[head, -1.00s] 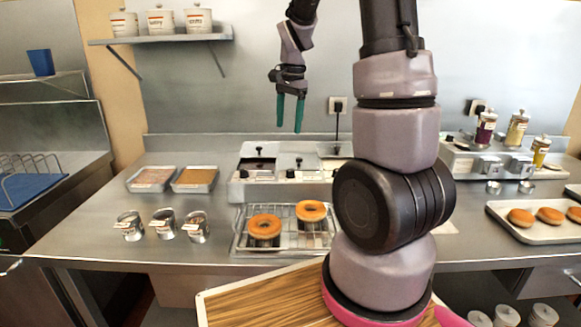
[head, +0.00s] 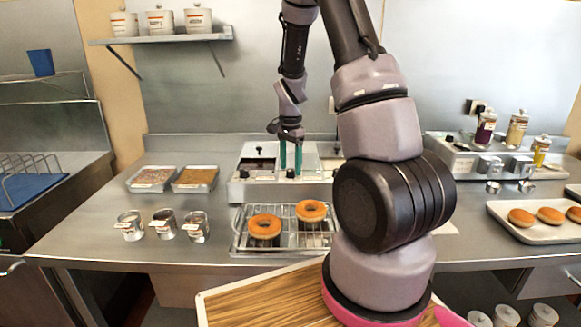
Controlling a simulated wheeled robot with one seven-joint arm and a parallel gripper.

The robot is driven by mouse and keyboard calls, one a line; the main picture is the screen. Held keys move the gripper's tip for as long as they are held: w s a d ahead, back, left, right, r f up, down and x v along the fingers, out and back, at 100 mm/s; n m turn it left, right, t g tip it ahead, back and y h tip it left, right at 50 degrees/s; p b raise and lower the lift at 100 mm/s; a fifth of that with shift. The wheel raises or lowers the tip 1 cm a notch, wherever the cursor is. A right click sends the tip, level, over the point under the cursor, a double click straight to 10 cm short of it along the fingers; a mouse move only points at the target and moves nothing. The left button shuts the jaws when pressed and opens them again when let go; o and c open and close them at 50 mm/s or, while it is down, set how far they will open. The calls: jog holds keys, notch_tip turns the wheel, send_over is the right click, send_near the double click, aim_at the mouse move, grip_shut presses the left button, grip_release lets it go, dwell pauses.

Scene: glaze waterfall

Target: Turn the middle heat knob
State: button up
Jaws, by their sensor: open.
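The glaze warmer (head: 264,184) is a metal unit with lidded wells at the back of the counter. Small dark knobs sit along its front face. The middle heat knob (head: 290,174) shows near the tips of my gripper. My gripper (head: 291,168) is open, its two green fingers pointing down, with the tips one on each side of the middle knob in this view. I cannot tell whether they touch it or how far in front of it they are. My arm hides the right part of the warmer.
A wire rack (head: 290,240) with two donuts stands just in front of the warmer. Several small metal cups (head: 164,224) and two topping trays (head: 195,180) are to the left. A dispenser unit (head: 470,160) and a donut tray (head: 540,232) are at the right.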

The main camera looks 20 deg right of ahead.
jog(key=shift+f, duration=0.4)
grip_shut()
